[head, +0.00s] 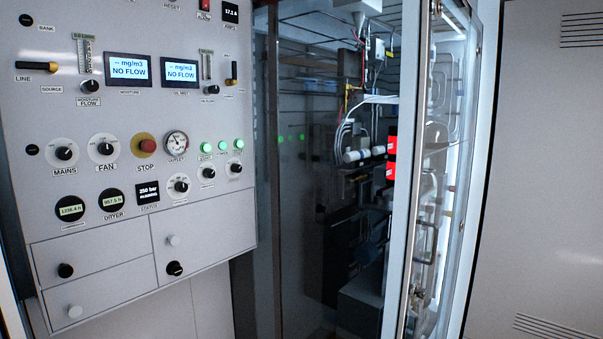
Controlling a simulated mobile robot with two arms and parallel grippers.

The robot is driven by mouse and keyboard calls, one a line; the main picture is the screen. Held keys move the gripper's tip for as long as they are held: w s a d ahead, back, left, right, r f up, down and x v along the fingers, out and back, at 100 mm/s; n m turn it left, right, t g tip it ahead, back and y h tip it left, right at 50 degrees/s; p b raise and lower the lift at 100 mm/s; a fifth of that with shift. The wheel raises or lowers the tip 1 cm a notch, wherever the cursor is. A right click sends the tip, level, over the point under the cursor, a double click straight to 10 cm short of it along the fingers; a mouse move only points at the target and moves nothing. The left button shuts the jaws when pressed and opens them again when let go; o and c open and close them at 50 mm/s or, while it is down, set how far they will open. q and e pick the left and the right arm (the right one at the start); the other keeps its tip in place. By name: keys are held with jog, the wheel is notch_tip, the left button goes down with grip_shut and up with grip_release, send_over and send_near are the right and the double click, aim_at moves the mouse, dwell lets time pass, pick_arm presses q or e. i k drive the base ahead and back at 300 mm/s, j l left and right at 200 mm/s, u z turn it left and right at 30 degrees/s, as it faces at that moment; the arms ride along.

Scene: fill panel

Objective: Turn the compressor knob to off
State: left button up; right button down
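A grey control panel (125,115) fills the left of the head view. A black knob on a white round dial (179,185) sits below the outlet gauge; its label is too small to read, so I cannot tell for sure that it is the compressor knob. Other dial knobs are the MAINS knob (64,152) and the FAN knob (105,149). Two smaller knobs (208,172) (236,169) sit to the right under lit green lamps, with labels I cannot read. Neither of my grippers shows in the view.
A red STOP button (147,146) and a round gauge (176,143) sit near the knobs. Two displays (128,69) (180,72) read NO FLOW. Drawers (95,270) lie below. An open clear door (432,170) stands right of a cabinet with wiring.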

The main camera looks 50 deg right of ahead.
aim_at(209, 172)
jog(key=z, duration=1.2)
jog(key=i+l, duration=0.2)
jog(key=l, duration=0.15)
jog(key=i+l, duration=0.15)
jog(key=l, duration=0.15)
